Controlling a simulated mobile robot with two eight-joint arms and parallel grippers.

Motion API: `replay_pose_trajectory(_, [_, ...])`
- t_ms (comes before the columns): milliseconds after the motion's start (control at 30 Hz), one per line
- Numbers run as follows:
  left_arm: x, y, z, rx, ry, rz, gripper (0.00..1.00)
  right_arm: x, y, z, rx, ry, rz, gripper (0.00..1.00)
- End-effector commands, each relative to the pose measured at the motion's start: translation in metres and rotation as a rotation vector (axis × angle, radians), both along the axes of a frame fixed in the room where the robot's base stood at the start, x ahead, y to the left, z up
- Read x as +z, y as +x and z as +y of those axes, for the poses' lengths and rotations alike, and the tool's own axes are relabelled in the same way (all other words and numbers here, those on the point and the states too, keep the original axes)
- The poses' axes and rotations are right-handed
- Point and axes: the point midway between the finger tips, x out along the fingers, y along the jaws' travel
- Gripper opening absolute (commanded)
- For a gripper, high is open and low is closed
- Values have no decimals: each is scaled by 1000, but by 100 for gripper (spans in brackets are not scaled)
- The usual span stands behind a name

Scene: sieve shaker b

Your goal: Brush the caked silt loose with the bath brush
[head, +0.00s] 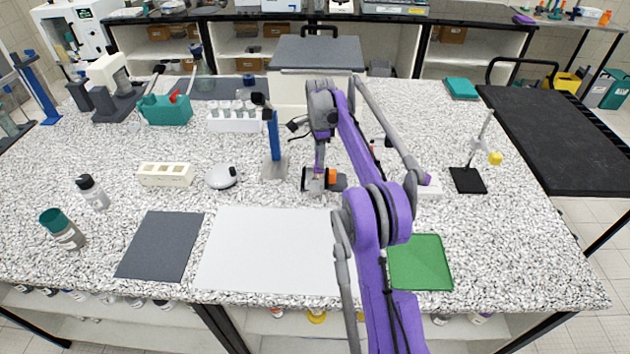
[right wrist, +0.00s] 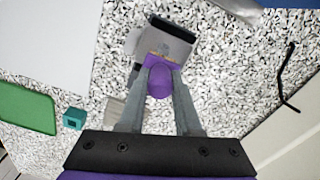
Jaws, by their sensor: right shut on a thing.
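My right gripper (head: 319,163) reaches down over the middle of the table. In the right wrist view its fingers (right wrist: 160,80) are shut on a purple, round-ended handle (right wrist: 160,84), which I take for the bath brush. The brush's bristles are hidden beneath. A grey, box-like piece (right wrist: 170,42) with a thin brownish-yellow edge lies just beyond the handle. In the head view a dark grey piece with an orange part (head: 332,178) shows at the fingertips. I cannot tell whether the brush touches it, and no caked silt shows clearly. My left gripper is out of view.
A blue column stand (head: 273,138) stands close left of the gripper. A white sheet (head: 265,250), dark mat (head: 160,245) and green tray (head: 420,262) lie in front. A black-based stand (head: 467,180) is at right. The table right of the green tray is clear.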

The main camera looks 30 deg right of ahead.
Motion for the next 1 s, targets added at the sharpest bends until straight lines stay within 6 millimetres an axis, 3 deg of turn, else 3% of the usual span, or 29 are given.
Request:
replay_pose_trajectory(300, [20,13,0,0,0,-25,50,37,2,0,0,0,-5,0])
replay_pose_trajectory(600, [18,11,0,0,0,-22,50,60,0,0,0,0,-1,0])
replay_pose_trajectory(1000, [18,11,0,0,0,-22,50,62,0,0,0,0,-1,0])
